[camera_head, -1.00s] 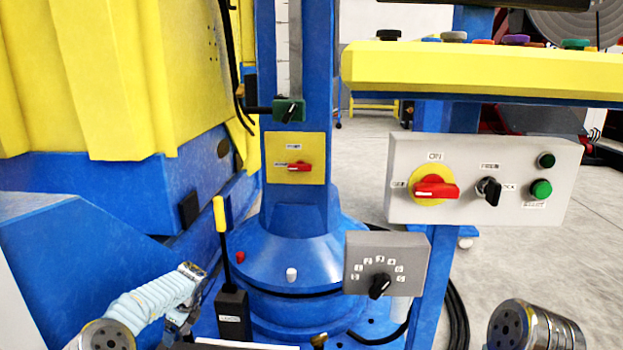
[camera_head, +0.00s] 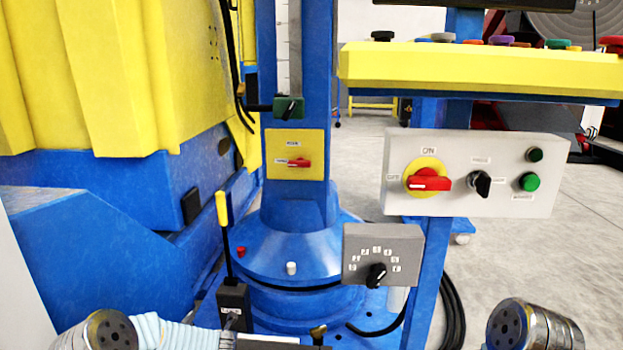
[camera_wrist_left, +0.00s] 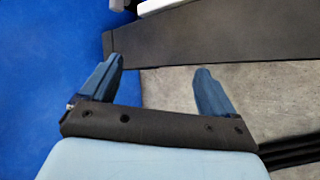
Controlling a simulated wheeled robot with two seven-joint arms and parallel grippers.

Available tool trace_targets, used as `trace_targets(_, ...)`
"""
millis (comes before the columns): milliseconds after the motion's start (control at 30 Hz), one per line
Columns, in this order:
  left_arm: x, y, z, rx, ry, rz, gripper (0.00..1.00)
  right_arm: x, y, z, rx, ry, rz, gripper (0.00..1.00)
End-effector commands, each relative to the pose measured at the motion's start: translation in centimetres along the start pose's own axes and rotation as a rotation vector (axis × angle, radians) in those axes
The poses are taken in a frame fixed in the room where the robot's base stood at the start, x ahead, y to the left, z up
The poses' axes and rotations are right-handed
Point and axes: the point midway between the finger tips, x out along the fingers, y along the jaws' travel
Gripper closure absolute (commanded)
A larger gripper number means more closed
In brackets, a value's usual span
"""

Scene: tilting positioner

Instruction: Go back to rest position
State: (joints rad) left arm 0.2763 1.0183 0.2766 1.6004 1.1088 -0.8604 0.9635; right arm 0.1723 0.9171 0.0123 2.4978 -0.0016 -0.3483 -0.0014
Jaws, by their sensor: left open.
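My left gripper (camera_wrist_left: 157,82) shows in the left wrist view with its two blue fingers apart and nothing between them. Beyond the fingers are a dark grey panel, a blue surface and pale floor. In the head view my left arm (camera_head: 175,332) lies low along the bottom left edge, and its gripper is not clearly visible there. Of my right arm only a round metallic joint (camera_head: 535,325) shows at the bottom right; its gripper is out of view.
A blue column (camera_head: 300,205) with a yellow switch plate (camera_head: 295,140) stands ahead. A black lever with a yellow grip (camera_head: 222,208) rises left of it. A grey dial box (camera_head: 383,245) and a white switch panel (camera_head: 470,150) are at right. Open floor (camera_head: 540,260) lies right.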

Motion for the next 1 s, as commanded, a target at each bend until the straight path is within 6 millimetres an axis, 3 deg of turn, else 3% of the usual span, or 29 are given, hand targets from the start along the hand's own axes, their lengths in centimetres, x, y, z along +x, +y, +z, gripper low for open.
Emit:
trace_targets(133,-3.7,-10.1,-3.0,0.777,-0.249,-0.147,0.11,0.0,0.0,0.0,0.000,0.000,0.000,0.57)
trace_targets(200,-6.3,-14.7,-5.8,1.110,-0.384,-0.223,0.11,0.0,0.0,0.0,0.000,0.000,0.000,0.57)
trace_targets(300,-10.2,-19.7,-10.0,1.477,-0.568,-0.315,0.11,0.0,0.0,0.0,0.000,0.000,0.000,0.57)
trace_targets(500,-17.5,-25.4,-17.8,1.952,-0.910,-0.453,0.11,0.0,0.0,0.0,0.000,0.000,0.000,0.57)
trace_targets(600,-21.1,-27.1,-21.5,2.118,-1.081,-0.508,0.11,0.0,0.0,0.0,0.000,0.000,0.000,0.57)
trace_targets(633,-22.3,-26.7,-21.7,2.145,-1.112,-0.511,0.11,-0.9,-0.3,0.0,0.001,-0.001,0.000,0.57)
trace_targets(700,-24.1,-24.9,-20.5,2.136,-1.100,-0.503,0.11,-3.5,-1.4,0.0,-0.002,-0.001,0.000,0.57)
trace_targets(1000,-29.9,-20.3,-18.1,2.136,-1.104,-0.503,0.11,-10.7,-4.4,0.2,-0.010,-0.006,-0.002,0.57)
